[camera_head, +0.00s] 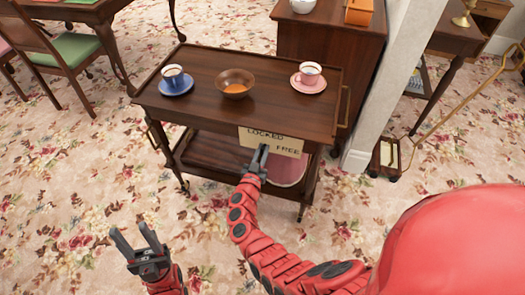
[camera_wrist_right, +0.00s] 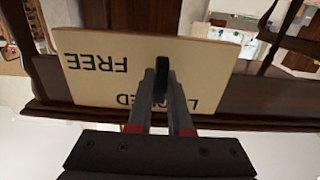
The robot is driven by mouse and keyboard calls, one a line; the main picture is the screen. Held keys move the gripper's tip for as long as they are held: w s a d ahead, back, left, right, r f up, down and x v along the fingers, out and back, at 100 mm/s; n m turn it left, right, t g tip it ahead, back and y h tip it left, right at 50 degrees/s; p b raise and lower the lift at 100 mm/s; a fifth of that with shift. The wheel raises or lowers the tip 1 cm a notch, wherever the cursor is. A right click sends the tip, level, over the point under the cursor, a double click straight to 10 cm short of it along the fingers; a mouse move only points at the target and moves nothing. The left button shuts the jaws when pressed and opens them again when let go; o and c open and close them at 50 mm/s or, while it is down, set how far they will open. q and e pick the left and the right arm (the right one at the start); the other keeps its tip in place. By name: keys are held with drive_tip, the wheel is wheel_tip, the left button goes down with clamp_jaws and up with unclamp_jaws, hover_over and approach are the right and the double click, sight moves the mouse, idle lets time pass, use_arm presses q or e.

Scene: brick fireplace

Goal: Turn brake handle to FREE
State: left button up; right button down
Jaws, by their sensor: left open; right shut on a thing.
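A cream sign (camera_head: 272,140) with the words LOCKED and FREE is on the side of a dark wooden trolley (camera_head: 215,117). In the head view LOCKED is at the top and FREE at lower right. My right gripper (camera_head: 259,158) is in front of the sign. In the right wrist view, where the sign (camera_wrist_right: 200,58) appears upside down, the gripper (camera_wrist_right: 162,98) is shut on the black brake handle (camera_wrist_right: 161,70). The handle lies between the two words, and the fingers hide part of LOCKED. My left gripper (camera_head: 139,248) is open and empty above the carpet.
On the trolley top stand a blue cup and saucer (camera_head: 175,83), a brown bowl (camera_head: 234,84) and a pink cup and saucer (camera_head: 309,78). A cabinet (camera_head: 325,40) and a white post (camera_head: 385,85) are close behind at right. Open carpet (camera_head: 70,190) lies at left.

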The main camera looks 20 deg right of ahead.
drive_tip(key=shift+f+m, duration=0.1)
drive_tip(key=shift+m, duration=0.3)
drive_tip(key=m+b, duration=0.2)
drive_tip(key=m, duration=0.1)
drive_tip(key=shift+d+f+m, duration=0.1)
drive_tip(key=shift+m, duration=0.2)
drive_tip(key=m+b, duration=0.3)
drive_tip(key=shift+s+f+m, duration=0.15)
drive_tip(key=shift+f+m, duration=0.05)
drive_tip(key=shift+m, duration=0.1)
drive_tip(key=m+b, duration=0.5)
drive_tip(key=m, duration=0.1)
drive_tip(key=shift+d+f+b, duration=0.1)
drive_tip(key=shift+b, duration=0.25)
drive_tip(key=shift+m+b, duration=1.45)
drive_tip(key=shift+m, duration=0.25)
drive_tip(key=shift+r, duration=0.2)
drive_tip(key=c, duration=0.8)
unclamp_jaws()
drive_tip(key=shift+c, duration=0.2)
